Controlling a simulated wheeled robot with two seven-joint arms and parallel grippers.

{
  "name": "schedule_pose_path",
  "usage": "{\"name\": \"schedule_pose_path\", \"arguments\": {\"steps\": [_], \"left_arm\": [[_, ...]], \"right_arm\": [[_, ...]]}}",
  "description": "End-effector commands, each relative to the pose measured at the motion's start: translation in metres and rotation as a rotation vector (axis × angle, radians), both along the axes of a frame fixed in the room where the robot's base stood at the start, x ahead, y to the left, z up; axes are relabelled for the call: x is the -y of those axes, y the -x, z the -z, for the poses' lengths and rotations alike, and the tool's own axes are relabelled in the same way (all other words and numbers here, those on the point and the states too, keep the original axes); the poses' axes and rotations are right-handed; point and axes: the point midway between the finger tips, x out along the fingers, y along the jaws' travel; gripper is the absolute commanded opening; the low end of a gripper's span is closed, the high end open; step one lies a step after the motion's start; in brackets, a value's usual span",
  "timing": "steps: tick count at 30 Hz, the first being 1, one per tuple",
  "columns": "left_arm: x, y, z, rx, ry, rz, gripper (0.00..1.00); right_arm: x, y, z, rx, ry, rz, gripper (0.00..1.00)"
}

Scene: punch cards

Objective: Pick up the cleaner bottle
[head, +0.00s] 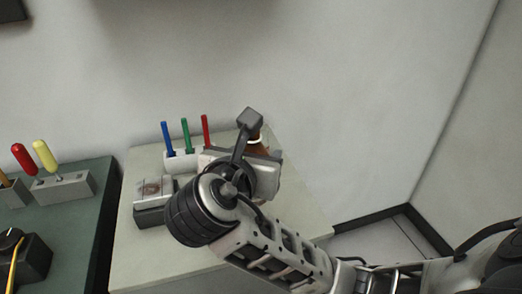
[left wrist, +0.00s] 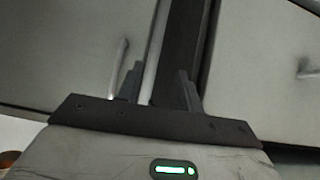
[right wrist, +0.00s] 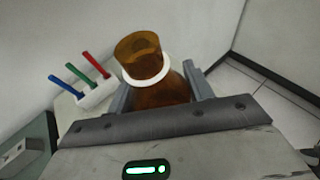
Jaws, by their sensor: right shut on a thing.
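The cleaner bottle is amber-brown with a white collar at its neck. It fills the space between the fingers in the right wrist view (right wrist: 158,94), its wide mouth leaning up and left in that picture. In the head view only a brown sliver of the bottle (head: 263,148) shows behind my right gripper (head: 245,160). That gripper is shut on the bottle's body. The bottle's base is hidden, so I cannot tell whether it touches the table. My left gripper (left wrist: 160,85) is open and empty, in front of grey panels with handles; it is outside the head view.
A white holder (head: 180,162) with blue, green and red sticks stands just left of the bottle on the pale table (head: 135,255). A small grey box (head: 152,200) is nearer. A dark green table (head: 75,225) with screwdrivers adjoins at left. Walls stand behind and right.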

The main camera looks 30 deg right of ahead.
Motion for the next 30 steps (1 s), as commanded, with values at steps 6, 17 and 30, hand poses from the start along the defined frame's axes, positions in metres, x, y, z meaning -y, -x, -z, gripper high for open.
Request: {"name": "schedule_pose_path", "arguments": {"steps": [6, 17, 30], "left_arm": [[0.000, 0.000, 0.001, -0.001, -0.001, -0.001, 0.36], [-0.001, 0.000, 0.001, -0.002, -0.002, -0.002, 0.36], [-0.001, 0.000, 0.001, -0.002, -0.002, -0.002, 0.36]], "right_arm": [[-0.011, 0.008, -0.005, 0.001, -0.001, -0.002, 0.20], [-0.016, 0.013, -0.010, 0.002, 0.001, -0.001, 0.20], [-0.016, 0.013, -0.010, 0.001, 0.001, 0.000, 0.20]]}}
